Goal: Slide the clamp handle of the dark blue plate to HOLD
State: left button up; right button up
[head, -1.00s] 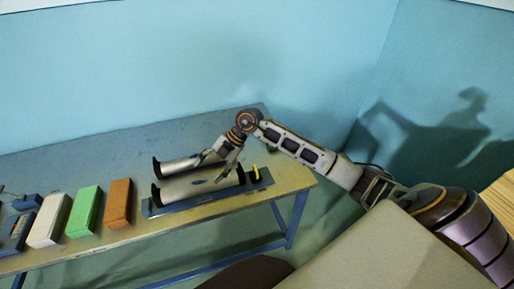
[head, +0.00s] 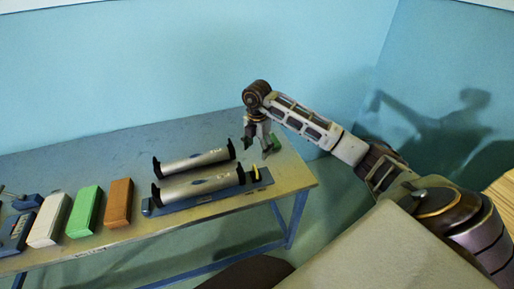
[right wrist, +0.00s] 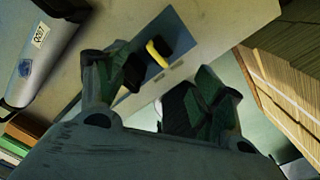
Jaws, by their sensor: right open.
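The dark blue plate (head: 205,202) lies near the front edge of the table, with a silver roll (head: 205,184) between dark upright ends. Its small yellow clamp handle (head: 257,174) stands at the right end; it also shows in the right wrist view (right wrist: 158,50), on the blue plate (right wrist: 183,34), beside a black upright part. Small labels there are too small to read. My right gripper (head: 257,148) is open and empty, above and behind the handle, apart from it. In the right wrist view its fingers (right wrist: 155,90) are spread below the handle. My left gripper is out of view.
A second silver roll (head: 195,161) lies behind the first. Orange (head: 118,203), green (head: 84,211) and white (head: 49,219) blocks stand to the left on the table (head: 90,160). The table's back is clear.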

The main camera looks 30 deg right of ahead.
jog(key=shift+f+p, duration=0.65)
jog(key=shift+f, duration=6.25)
jog(key=c, duration=0.8)
jog(key=shift+a, duration=0.1)
